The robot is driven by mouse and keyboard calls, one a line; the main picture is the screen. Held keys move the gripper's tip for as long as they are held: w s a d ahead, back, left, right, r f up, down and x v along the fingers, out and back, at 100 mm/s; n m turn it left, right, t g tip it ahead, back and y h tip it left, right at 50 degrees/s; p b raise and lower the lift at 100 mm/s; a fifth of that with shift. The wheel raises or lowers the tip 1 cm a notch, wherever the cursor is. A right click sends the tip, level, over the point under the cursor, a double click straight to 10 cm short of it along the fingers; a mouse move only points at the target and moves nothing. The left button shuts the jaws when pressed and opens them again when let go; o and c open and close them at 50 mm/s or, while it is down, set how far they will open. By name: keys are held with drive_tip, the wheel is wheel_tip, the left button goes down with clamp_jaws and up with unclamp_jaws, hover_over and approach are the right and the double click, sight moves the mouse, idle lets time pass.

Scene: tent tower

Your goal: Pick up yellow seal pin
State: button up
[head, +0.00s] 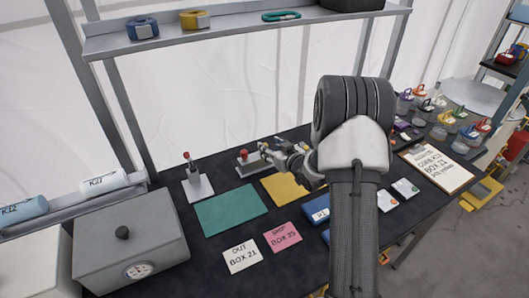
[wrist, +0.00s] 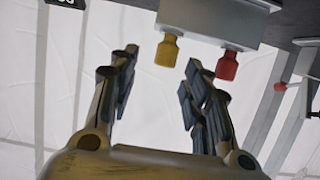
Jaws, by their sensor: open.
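The yellow seal pin (wrist: 167,50) shows in the wrist view, projecting from a grey block (wrist: 215,16) beside a red pin (wrist: 228,66). My gripper (wrist: 160,65) is open and empty. Its two fingers stand apart, with the yellow pin beyond their tips and roughly between them; I see no contact. The red pin lies to the right of the right finger's tip. In the head view my gripper (head: 272,152) is over the dark table, close to a small grey fixture (head: 246,167) with a red part. The yellow pin cannot be made out there.
A metal stand with a red-knobbed lever (head: 198,186) is left of the fixture. A green mat (head: 231,210), a yellow mat (head: 283,189) and labelled cards lie in front. A shelf (head: 230,27) hangs above the back. Several small jars stand at right.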

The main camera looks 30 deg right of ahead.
drive_tip(key=x, duration=0.1)
drive_tip(key=b+x, duration=0.1)
drive_tip(key=x, duration=0.2)
drive_tip(key=shift+a+f, duration=0.2)
drive_tip(key=shift+a, duration=0.15)
drive_tip(key=shift+w, duration=0.3)
clamp_jaws()
